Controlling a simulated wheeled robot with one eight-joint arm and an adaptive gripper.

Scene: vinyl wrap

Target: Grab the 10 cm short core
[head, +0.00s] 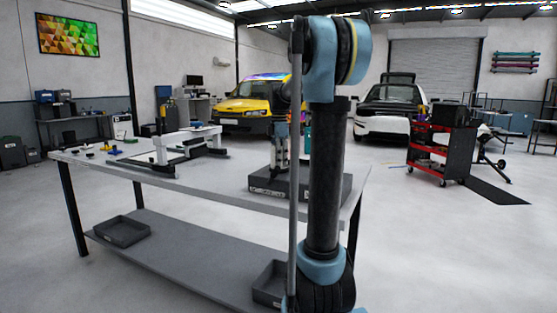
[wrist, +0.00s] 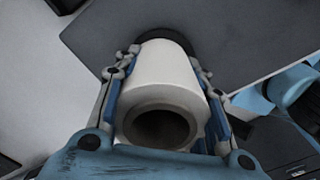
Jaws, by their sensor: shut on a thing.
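A white hollow core (wrist: 158,82) fills the middle of the wrist view, its open round end facing the camera. My gripper (wrist: 163,66) is shut on it, with blue-padded fingers against its left and right sides. A black round piece (wrist: 166,35) shows at the core's far end; I cannot tell whether it is joined to the core. The core is too small or hidden to make out there.
The workbench (head: 235,199) carries a black-and-white frame-like device (head: 190,146) and small items at its left. A grey bin (head: 121,230) sits on the lower shelf. A red tool cart (head: 440,150) stands at the right. Open floor lies between bench and cart.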

